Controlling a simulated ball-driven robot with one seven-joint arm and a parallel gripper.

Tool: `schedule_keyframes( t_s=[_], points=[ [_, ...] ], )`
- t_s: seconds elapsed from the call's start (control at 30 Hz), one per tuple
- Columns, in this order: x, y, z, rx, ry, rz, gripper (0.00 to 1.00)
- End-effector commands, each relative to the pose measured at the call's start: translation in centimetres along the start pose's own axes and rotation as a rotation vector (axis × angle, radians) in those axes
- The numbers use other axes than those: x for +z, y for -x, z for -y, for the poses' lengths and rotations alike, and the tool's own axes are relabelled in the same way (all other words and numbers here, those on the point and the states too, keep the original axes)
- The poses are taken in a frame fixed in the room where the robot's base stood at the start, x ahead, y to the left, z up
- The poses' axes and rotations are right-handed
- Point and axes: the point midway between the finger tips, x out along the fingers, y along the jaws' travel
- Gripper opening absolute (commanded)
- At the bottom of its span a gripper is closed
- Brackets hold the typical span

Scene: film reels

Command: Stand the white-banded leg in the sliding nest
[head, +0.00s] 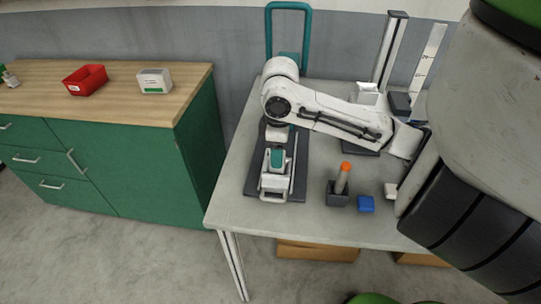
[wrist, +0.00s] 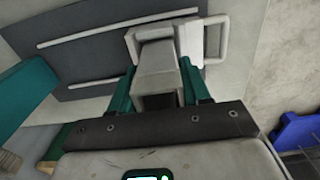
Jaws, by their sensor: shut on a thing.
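My gripper (wrist: 158,92) has teal fingers and is shut on a grey square-sided leg (wrist: 158,76) between them. In the head view my gripper (head: 276,158) points down over a dark plate (head: 252,180) on the table. A pale sliding nest (head: 272,190) with a looped handle sits on that plate, just below my gripper. In the wrist view the far end of the leg meets or overlaps the pale nest, with its white handle (wrist: 226,42) to the right. I cannot tell whether the leg is seated. No white band shows clearly.
A dark holder (head: 338,198) with an orange-topped peg (head: 342,178) stands to the right, beside a blue block (head: 366,205). A teal frame (head: 268,28) and a tall upright post (head: 390,48) stand at the back. The table's front left (head: 232,212) is clear.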

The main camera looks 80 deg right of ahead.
Motion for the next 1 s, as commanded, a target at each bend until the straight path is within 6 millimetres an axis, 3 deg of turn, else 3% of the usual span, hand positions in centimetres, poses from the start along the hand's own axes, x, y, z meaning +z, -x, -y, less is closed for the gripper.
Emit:
schedule_keyframes(
  t_s=[0.47,0.5,0.77,1.0],
  points=[
    [0.31,-0.82,0.16,0.001,0.0,-0.001,0.1],
    [0.31,-0.85,0.17,0.0,0.0,-0.001,0.48],
    [0.31,-0.75,0.16,0.0,0.0,0.0,0.73],
    [0.32,-0.66,0.16,0.0,0.0,0.0,0.73]
  ],
)
